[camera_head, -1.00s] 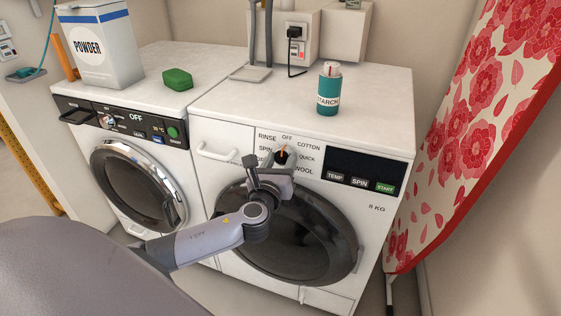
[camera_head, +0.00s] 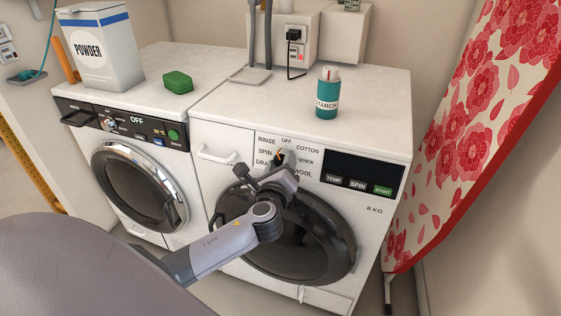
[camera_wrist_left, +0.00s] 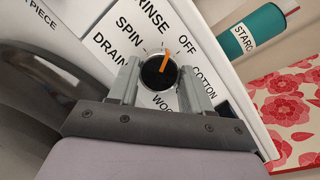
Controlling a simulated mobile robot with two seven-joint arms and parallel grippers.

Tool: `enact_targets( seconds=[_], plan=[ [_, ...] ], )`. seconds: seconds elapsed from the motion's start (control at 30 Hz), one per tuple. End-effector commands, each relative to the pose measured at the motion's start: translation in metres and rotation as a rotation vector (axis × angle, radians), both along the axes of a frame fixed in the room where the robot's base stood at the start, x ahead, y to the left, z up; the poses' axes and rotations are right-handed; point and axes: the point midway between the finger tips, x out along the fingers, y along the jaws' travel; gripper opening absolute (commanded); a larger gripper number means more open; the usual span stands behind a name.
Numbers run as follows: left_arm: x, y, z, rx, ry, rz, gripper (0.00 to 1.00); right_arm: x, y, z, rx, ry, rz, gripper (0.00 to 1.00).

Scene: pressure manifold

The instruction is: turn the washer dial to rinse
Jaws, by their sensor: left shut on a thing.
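The washer dial (camera_wrist_left: 158,73) is a black round knob with an orange pointer on the right-hand white washer (camera_head: 228,136). In the left wrist view the pointer points up and slightly right, between the RINSE (camera_wrist_left: 152,15) and OFF (camera_wrist_left: 187,46) labels. The RINSE label also shows in the head view (camera_head: 267,140). My left gripper (camera_wrist_left: 160,85) is shut on the dial, one finger on each side of it. In the head view the gripper (camera_head: 277,165) partly hides the dial and the DRAIN and WOOL labels. My right gripper is not in view.
A green starch bottle (camera_head: 327,95) stands on the right washer. A powder box (camera_head: 102,50) and a green block (camera_head: 178,82) sit on the left washer. A floral ironing board (camera_head: 470,130) leans at the right. My left forearm crosses before the dark door (camera_head: 315,240).

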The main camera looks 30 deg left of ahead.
Motion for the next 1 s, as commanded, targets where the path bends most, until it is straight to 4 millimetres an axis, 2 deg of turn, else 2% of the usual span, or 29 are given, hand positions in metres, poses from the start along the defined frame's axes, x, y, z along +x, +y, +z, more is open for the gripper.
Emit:
enact_targets(
  seconds=[0.4,1.0],
  plan=[
    [-0.0002,-0.0009,0.0002,-0.224,-0.049,0.057,0.18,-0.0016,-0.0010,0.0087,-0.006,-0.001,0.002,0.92],
    [0.0000,-0.0004,-0.0001,-0.266,-0.061,0.069,0.18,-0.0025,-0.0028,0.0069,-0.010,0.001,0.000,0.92]
  ],
)
